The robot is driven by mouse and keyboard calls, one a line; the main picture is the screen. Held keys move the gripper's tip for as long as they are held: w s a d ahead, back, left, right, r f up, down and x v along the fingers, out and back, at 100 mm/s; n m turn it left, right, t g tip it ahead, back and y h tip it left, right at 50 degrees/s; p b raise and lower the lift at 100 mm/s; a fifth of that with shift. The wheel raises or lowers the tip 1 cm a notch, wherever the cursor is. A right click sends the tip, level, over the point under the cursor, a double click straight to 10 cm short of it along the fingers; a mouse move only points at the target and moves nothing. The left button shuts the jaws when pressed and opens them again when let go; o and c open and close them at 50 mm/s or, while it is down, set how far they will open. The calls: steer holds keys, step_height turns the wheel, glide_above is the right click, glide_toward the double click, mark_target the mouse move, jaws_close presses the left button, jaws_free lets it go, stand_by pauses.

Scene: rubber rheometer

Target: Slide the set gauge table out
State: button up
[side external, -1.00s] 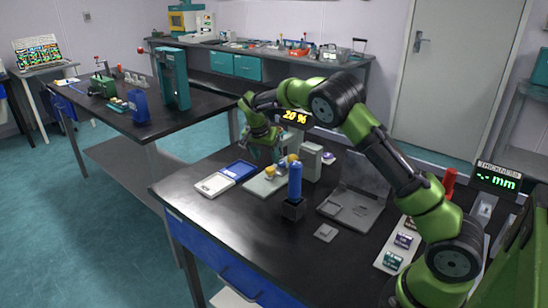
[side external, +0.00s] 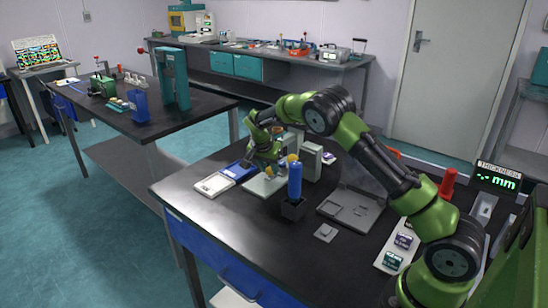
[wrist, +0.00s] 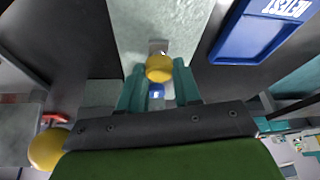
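The set gauge table seems to be the pale grey-green plate (side external: 262,187) at the middle of the near bench, in front of a grey upright block (side external: 311,161). A small yellow ball knob (wrist: 159,68) is at the plate in the wrist view, on a small grey mount. My gripper (wrist: 158,80) has its teal fingers apart, one on each side of the knob near the tips. Contact with the knob cannot be told. In the side view my gripper (side external: 267,166) is low over the plate and partly hides it. A second yellow knob (wrist: 48,150) is at lower left.
A grey tray (side external: 352,207) lies to the right. The bench's front left is clear.

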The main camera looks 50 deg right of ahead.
jaws_close()
steer(key=a, duration=1.1)
steer(key=shift+a, duration=0.4)
steer(key=shift+o, duration=2.4)
jaws_free()
steer(key=shift+o, duration=1.3)
steer(key=shift+d, duration=0.1)
steer(key=v, duration=1.7)
steer(key=shift+f, duration=0.1)
